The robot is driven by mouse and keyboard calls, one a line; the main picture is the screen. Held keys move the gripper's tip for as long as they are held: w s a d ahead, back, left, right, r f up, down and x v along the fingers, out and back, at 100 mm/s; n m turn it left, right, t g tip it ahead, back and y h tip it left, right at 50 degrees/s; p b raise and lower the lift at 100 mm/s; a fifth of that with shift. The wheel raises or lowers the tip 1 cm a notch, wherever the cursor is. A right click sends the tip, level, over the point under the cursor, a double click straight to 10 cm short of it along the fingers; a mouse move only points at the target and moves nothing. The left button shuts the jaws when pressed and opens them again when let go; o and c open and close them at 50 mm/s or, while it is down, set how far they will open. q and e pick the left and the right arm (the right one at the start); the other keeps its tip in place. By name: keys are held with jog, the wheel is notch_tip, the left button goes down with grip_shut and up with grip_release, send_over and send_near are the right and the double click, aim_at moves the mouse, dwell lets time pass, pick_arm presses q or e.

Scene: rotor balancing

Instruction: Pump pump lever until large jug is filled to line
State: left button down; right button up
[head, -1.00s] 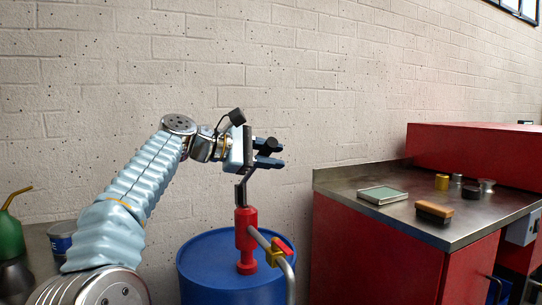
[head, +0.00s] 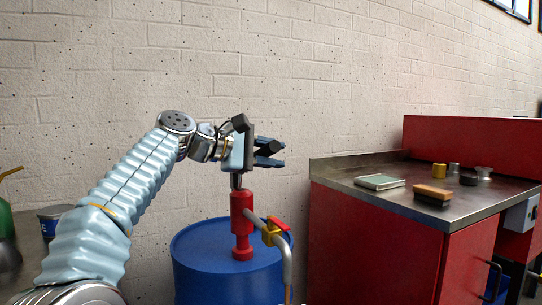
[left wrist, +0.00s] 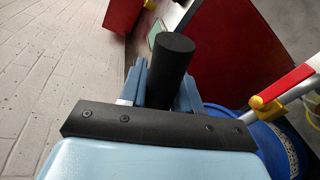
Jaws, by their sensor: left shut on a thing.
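My left gripper (head: 272,152) is above the red pump (head: 242,225) and is shut on the pump lever. In the left wrist view, the lever's black round grip (left wrist: 174,65) stands between the two fingers. In the head view, a short piece of the lever's rod (head: 237,181) shows between the gripper and the pump top. The pump stands upright on a blue drum (head: 205,260). Its grey spout (head: 288,262) bends down, and a thin amber stream (head: 287,294) shows below its end. My right gripper is not in view.
The spout has a yellow valve (head: 270,233) with a red handle (head: 279,224). A red cabinet (head: 370,235) with a steel top stands at right, holding a tray (head: 380,182), a brush (head: 433,195) and small containers. A can (head: 55,218) and green oiler (head: 5,218) are at left.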

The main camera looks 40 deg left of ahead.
pick_arm(q)
jog(key=c, duration=0.9)
grip_release()
jog(key=shift+s, duration=0.1)
jog(key=v, duration=1.3)
jog(key=shift+s+a+r, duration=0.15)
jog(key=shift+s, duration=0.15)
